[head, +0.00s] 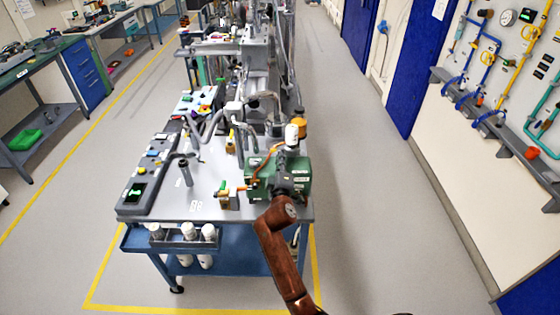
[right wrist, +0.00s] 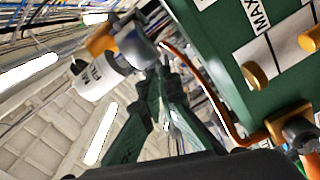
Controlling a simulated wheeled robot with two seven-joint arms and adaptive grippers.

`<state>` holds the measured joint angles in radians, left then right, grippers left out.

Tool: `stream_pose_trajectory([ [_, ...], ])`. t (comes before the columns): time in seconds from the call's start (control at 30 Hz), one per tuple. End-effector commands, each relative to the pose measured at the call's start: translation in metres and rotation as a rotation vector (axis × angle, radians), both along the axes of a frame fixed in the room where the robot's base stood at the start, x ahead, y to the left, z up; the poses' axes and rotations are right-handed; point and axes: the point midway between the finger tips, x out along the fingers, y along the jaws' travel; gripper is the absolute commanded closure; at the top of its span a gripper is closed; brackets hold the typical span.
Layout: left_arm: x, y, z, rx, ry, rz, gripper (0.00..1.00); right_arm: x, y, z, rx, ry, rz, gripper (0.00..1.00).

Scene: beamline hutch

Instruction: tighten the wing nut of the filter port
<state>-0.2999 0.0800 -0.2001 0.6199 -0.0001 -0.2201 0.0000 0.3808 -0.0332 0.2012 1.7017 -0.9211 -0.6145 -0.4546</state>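The green pump box (head: 282,176) stands on the bench's near right corner. In the right wrist view the filter (right wrist: 98,80) is at upper left, joined to a rounded grey metal fitting (right wrist: 137,48). My right gripper (head: 285,188) is at the near side of the green box. In the right wrist view its dark fingers (right wrist: 159,72) run together at the tips, by the grey fitting. I cannot make out the wing nut or whether anything is between the tips. My left gripper is not in view.
A grey control panel (head: 149,182) lies along the bench's left side, with an upright post (head: 185,171) beside it. White bottles (head: 189,231) sit in a front rack. The green box's brass knobs (right wrist: 254,76) are near my fingers' right. The floor around is clear.

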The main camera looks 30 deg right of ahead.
Motion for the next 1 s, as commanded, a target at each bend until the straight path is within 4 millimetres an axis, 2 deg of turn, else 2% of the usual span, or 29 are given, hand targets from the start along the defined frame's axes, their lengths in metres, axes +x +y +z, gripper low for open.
stream_pose_trajectory([
  [0.03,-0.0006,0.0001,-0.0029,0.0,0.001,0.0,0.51,0.0003,0.0019,-0.0052,0.033,-0.012,0.001,1.0],
  [0.4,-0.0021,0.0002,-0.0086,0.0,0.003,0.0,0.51,0.0002,0.0018,-0.0057,0.174,-0.096,0.0,1.0],
  [0.97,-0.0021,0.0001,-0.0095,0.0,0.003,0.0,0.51,0.0002,0.0019,-0.0059,0.199,-0.111,0.001,1.0],
  [1.0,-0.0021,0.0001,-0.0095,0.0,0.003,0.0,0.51,0.0003,0.0019,-0.006,0.2,-0.11,0.0,0.96],
])
